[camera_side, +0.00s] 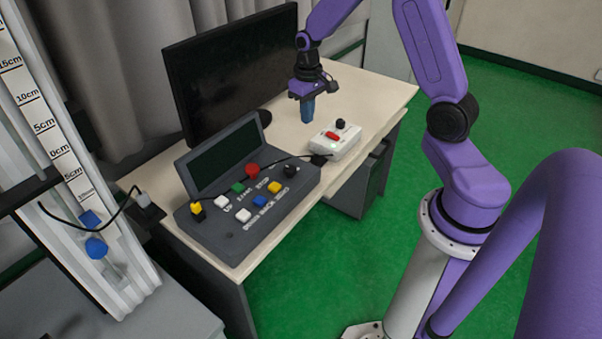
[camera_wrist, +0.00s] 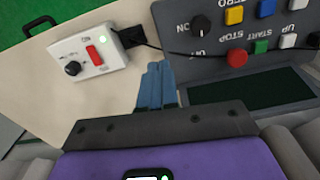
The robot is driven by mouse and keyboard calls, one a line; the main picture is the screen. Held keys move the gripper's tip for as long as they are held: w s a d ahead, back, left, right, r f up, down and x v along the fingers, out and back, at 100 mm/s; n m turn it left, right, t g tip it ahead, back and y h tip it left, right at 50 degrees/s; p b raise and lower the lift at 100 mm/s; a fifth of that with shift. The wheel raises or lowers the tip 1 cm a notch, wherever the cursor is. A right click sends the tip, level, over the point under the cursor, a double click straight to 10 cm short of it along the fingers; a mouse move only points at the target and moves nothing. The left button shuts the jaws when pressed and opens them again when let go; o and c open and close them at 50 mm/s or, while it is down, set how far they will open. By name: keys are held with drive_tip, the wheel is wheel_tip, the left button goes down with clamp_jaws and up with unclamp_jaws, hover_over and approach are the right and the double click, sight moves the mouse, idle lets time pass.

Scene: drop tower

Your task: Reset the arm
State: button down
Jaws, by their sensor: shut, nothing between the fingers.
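My gripper (camera_side: 307,108) has blue fingers pressed together with nothing between them. It hangs pointing down above the desk, between the dark monitor and the small white switch box. In the wrist view the shut fingers (camera_wrist: 156,82) show at the middle, over bare desk top. My purple arm reaches in from the right in the side view.
The white box (camera_side: 333,143) has a red switch and a black knob; it also shows in the wrist view (camera_wrist: 88,54). A grey control panel (camera_side: 225,232) with coloured buttons stands front left on the desk (camera_side: 384,88). A monitor (camera_side: 230,75) stands behind. A scaled tower (camera_side: 62,150) is at left.

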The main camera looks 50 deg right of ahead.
drive_tip(key=s+a+r+n, duration=0.3)
drive_tip(key=s+a, duration=0.2)
drive_tip(key=a, duration=0.2)
drive_tip(key=s+a+r+n, duration=0.3)
drive_tip(key=s+a+r, duration=0.15)
drive_tip(key=a, duration=0.35)
drive_tip(key=s+a+r+n, duration=0.2)
drive_tip(key=s+n, duration=0.5)
drive_tip(key=s, duration=1.1)
drive_tip(key=shift+s+a+r+n, duration=0.15)
drive_tip(key=shift+s+a+n, duration=0.2)
drive_tip(key=shift+a, duration=0.2)
